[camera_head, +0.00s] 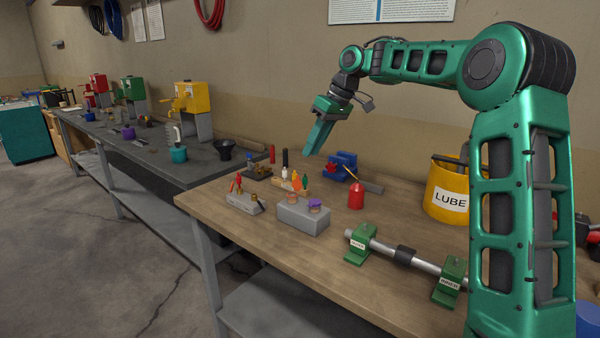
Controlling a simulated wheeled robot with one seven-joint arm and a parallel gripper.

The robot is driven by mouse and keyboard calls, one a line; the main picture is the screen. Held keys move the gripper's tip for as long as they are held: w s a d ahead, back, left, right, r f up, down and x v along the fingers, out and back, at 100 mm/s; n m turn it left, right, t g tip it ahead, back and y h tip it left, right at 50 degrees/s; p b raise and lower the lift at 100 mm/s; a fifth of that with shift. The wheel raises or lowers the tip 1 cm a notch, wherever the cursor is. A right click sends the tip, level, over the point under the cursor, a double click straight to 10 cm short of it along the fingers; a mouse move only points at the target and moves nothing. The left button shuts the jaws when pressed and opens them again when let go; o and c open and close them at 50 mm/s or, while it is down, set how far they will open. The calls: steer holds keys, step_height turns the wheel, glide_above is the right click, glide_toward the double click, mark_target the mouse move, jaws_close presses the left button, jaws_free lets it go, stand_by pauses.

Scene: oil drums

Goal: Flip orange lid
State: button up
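A light grey block (303,217) sits near the front edge of the wooden bench. Two small round pieces stand on top of it. The left one (290,198) looks orange-brown, and the right one (314,204) has a purple top. They are too small to tell which is a lid or which way up it lies. My gripper (311,147) hangs above and behind the block, pointing down and to the left, clear of the bench. Its fingers show edge-on, so I cannot tell whether it is open or shut. Nothing shows held in it.
A rack of coloured tools (292,182), a blue vise (341,165), a red oil can (356,196), a yellow LUBE bucket (446,190) and a shaft on green stands (405,253) share the bench. A grey block with small tools (243,203) stands left. Bare wood lies in front.

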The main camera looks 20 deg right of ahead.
glide_toward(297, 183)
steer(key=x, duration=0.5)
steer(key=shift+w+a, duration=0.15)
steer(key=shift+w, duration=0.3)
jaws_close()
steer(key=shift+a, duration=0.15)
